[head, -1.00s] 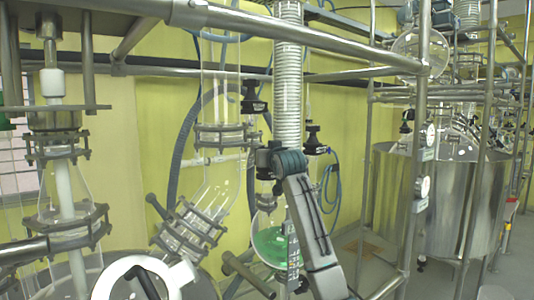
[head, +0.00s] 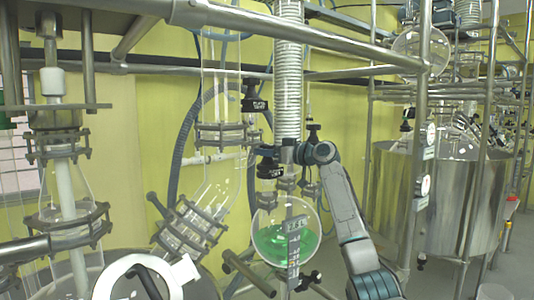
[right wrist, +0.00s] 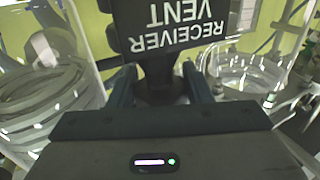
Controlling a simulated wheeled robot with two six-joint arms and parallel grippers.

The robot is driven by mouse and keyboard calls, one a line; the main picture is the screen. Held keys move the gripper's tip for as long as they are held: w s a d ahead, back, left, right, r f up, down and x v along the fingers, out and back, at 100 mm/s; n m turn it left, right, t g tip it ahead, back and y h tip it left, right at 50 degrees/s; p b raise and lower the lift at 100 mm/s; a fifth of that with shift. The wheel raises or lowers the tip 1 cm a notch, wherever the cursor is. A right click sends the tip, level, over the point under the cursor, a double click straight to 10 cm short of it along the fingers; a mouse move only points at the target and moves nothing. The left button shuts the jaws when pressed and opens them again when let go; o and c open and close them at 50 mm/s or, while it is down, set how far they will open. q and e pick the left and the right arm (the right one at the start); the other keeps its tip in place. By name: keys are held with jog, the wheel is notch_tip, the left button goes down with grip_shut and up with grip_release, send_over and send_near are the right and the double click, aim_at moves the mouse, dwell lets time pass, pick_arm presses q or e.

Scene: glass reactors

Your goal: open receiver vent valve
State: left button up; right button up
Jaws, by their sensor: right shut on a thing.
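The receiver vent valve has a black handle (head: 270,167) with a white-lettered label, left of the corrugated column in the head view. In the right wrist view its black tag (right wrist: 180,30) reads "RECEIVER VENT" upside down. My right gripper (head: 291,152) reaches in from the right at the valve's height. In the right wrist view, the fingers of my right gripper (right wrist: 165,88) are on both sides of the dark stem below the tag, shut on it. The valve's inner position is hidden. My left gripper is not in view.
A round glass receiver (head: 268,240) with green liquid hangs just below. A corrugated column (head: 288,80) rises behind the gripper. Another black valve handle (head: 254,97) sits higher left. A steel frame post (head: 417,170) and steel vessel (head: 450,200) stand to the right.

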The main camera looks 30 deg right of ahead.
jog(key=shift+y, duration=0.3)
jog(key=o, duration=0.7)
jog(key=shift+s+d+f+b, duration=0.15)
jog(key=shift+s+d+b, duration=0.1)
jog(key=shift+s+b, duration=0.2)
jog(key=b+v, duration=0.5)
jog(key=v, duration=0.4)
jog(key=shift+s+d+r, duration=0.2)
jog(key=shift+s+r, duration=0.05)
jog(key=shift+s, duration=0.05)
jog(key=shift+o, duration=0.3)
